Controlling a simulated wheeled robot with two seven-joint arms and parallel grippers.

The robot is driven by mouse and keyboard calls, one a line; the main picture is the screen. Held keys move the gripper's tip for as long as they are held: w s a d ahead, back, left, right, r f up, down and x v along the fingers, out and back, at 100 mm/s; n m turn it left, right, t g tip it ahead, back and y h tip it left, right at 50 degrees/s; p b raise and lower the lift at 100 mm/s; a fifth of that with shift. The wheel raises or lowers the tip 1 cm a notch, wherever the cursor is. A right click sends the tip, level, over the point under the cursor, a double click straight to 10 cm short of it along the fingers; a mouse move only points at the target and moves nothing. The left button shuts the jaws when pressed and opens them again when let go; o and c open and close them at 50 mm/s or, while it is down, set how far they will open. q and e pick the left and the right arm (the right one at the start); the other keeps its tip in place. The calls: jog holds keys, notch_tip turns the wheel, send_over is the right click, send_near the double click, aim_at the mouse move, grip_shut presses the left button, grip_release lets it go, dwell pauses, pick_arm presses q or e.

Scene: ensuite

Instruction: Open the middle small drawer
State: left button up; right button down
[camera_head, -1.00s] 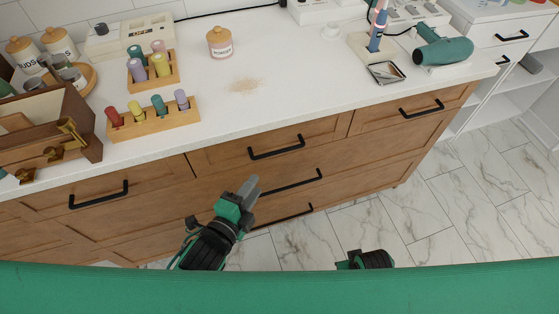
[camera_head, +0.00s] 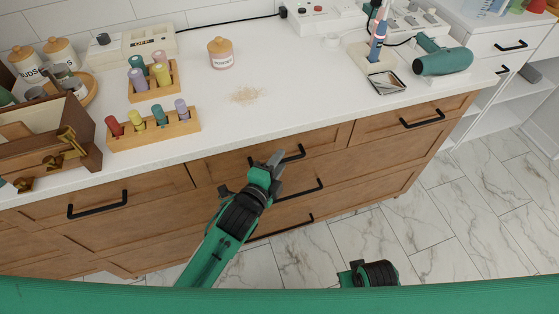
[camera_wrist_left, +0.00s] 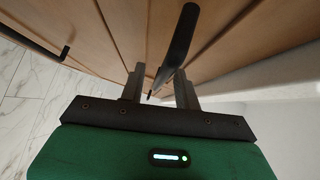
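The middle small drawer (camera_head: 325,139) is in the top row of the wooden cabinet, and its front looks flush. Its black bar handle (camera_head: 295,154) is partly hidden by my left gripper (camera_head: 275,163), which is at the drawer front. In the left wrist view, the two fingers of my left gripper (camera_wrist_left: 160,88) are apart. The near end of the dark handle (camera_wrist_left: 180,42) shows between and beyond them; I cannot tell whether they touch it. Part of my right arm's end (camera_head: 368,273) shows at the bottom, with its fingers not clear.
The counter above holds a wooden-lidded jar (camera_head: 221,54), peg blocks (camera_head: 153,130) and a teal hair dryer (camera_head: 443,60). Other drawer handles lie left (camera_head: 97,204), right (camera_head: 422,119) and below (camera_head: 308,190). The marble floor (camera_head: 430,235) at right is clear.

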pick_arm(q)
jog(key=shift+w+d, duration=0.2)
jog(key=shift+w, duration=0.2)
pick_arm(e)
jog(key=shift+r, duration=0.1)
pick_arm(q)
grip_shut()
jog(key=shift+f, duration=0.1)
pick_arm(e)
jog(key=shift+s, duration=0.1)
